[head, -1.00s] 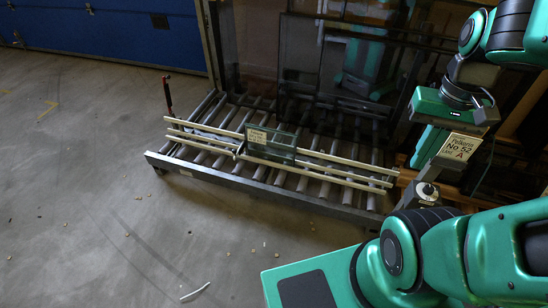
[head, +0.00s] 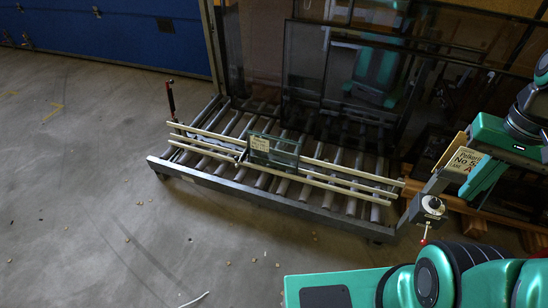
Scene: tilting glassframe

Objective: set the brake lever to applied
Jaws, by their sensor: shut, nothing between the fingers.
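A lever with a red grip (head: 170,97) stands nearly upright at the far left corner of the roller bed (head: 270,204). A second, small lever with a red ball knob (head: 424,242) hangs below a grey box with a round dial (head: 432,206) at the bed's right end. I cannot tell from the picture which one is the brake lever. My gripper (head: 468,197) is at the right, shut and empty, above and right of the dial box and apart from both levers. It partly covers a sign behind it.
Pale rails (head: 345,174) run along the bed, with a small framed glass piece (head: 273,152) on them. Dark glass panes (head: 335,75) stand behind. A beige sign (head: 462,160) is beside my gripper. The concrete floor (head: 90,190) at the left is mostly open.

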